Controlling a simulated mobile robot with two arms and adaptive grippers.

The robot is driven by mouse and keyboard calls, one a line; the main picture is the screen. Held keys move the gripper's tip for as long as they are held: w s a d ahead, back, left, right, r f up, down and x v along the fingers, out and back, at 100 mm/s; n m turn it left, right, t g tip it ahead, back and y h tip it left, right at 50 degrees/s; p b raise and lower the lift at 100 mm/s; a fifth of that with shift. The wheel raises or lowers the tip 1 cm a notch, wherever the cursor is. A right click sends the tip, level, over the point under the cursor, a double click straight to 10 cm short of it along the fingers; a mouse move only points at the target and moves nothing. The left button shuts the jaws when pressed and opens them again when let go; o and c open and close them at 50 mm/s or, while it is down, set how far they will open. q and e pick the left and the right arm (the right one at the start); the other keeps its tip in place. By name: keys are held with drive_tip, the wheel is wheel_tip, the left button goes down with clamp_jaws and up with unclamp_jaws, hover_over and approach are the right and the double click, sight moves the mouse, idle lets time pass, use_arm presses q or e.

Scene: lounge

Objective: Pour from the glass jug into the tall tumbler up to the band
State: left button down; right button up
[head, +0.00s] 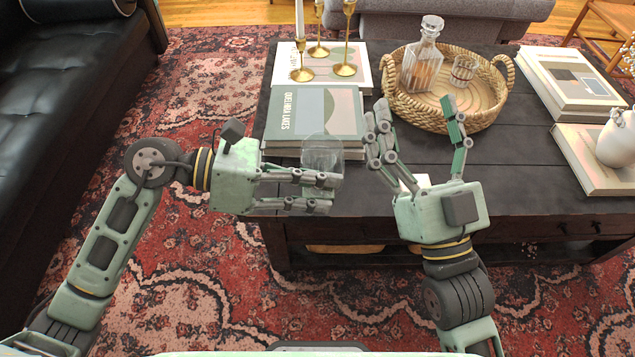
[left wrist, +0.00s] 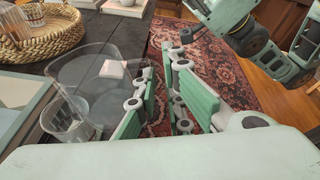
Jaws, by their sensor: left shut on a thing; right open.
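My left gripper (head: 322,192) is shut on the clear glass jug (head: 322,150), near the front edge of the dark table. In the left wrist view, the jug (left wrist: 88,72) is a wide transparent shape beside the fingers of the left gripper (left wrist: 158,105). A small round glass shape (left wrist: 68,118) shows at its lower left; I cannot tell whether this is the tall tumbler or the jug's base. The jug's liquid level and the tumbler's band cannot be made out. My right gripper (head: 420,135) is open and empty, to the right of the jug.
A woven basket (head: 392,104) holds a decanter (head: 424,58) and a short glass (head: 463,70). Books (head: 312,112) lie just behind the jug, with brass candlesticks (head: 344,70) further back. A white item (left wrist: 118,68) lies on the table. More books (head: 570,80) and a white vase (head: 618,140) are right.

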use_arm(q)
drive_tip(key=shift+r, duration=0.15)
use_arm(e)
drive_tip(key=shift+w+f, duration=0.15)
drive_tip(key=shift+f, duration=0.15)
drive_tip(key=shift+f+g, duration=0.1)
drive_tip(key=shift+g, duration=0.2)
drive_tip(key=shift+w+f+g, duration=0.3)
drive_tip(key=shift+f, duration=0.15)
drive_tip(key=shift+f, duration=0.1)
use_arm(q)
drive_tip(key=shift+f+n+p, duration=0.25)
drive_tip(key=shift+n+p, duration=0.05)
drive_tip(key=shift+p, duration=0.05)
use_arm(e)
drive_tip(key=shift+w+f+g+h, duration=0.4)
drive_tip(key=shift+f+h, duration=0.1)
drive_tip(key=shift+f, duration=0.2)
idle(0.8)
